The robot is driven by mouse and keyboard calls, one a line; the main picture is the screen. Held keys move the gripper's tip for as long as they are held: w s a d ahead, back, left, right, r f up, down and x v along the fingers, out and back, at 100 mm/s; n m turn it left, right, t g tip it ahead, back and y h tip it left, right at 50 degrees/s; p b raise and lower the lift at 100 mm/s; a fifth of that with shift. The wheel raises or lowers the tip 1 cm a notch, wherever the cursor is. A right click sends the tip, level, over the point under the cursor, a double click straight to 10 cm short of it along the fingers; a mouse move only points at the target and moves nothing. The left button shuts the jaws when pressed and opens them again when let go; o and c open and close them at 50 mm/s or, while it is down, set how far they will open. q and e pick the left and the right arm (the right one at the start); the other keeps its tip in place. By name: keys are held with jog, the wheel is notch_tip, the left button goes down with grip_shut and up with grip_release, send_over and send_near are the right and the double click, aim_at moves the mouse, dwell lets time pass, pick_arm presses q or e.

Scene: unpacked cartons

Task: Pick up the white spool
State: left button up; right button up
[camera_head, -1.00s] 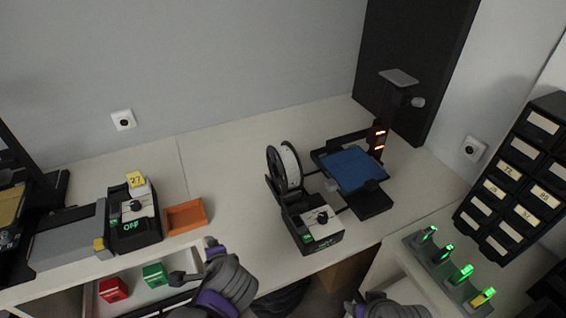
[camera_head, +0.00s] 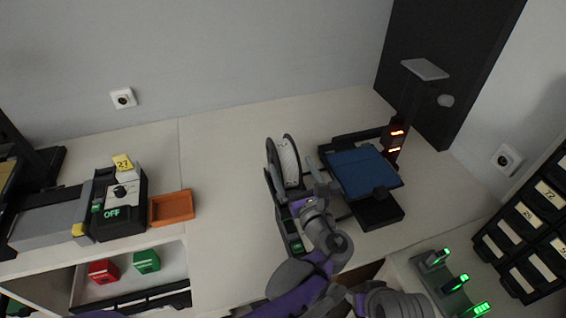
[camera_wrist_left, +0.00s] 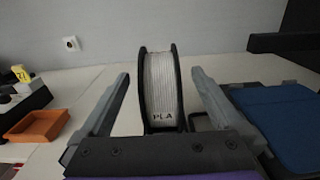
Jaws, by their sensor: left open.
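The white spool (camera_head: 289,161), with dark flanges, stands upright in its holder beside the printer on the bench. In the left wrist view the white spool (camera_wrist_left: 161,88) is centred and its lower rim reads PLA. My left gripper (camera_head: 298,184) is open at the front of the spool. In the left wrist view its two grey fingers (camera_wrist_left: 160,76) lie left and right of the spool, with gaps showing on both sides. My right gripper is not in view.
The printer's blue bed (camera_head: 362,173) is close to the right of the spool. An orange tray (camera_head: 172,207) and a machine marked OFF (camera_head: 112,212) stand to the left. Green-lit units (camera_head: 455,281) are at the lower right. The bench behind the spool is clear.

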aim_at(287, 155)
pick_arm(q)
jog(key=p+x, duration=0.1)
jog(key=x, duration=0.4)
jog(key=shift+w+a+r, duration=0.2)
jog(key=shift+w, duration=0.1)
grip_shut()
dwell(0.3)
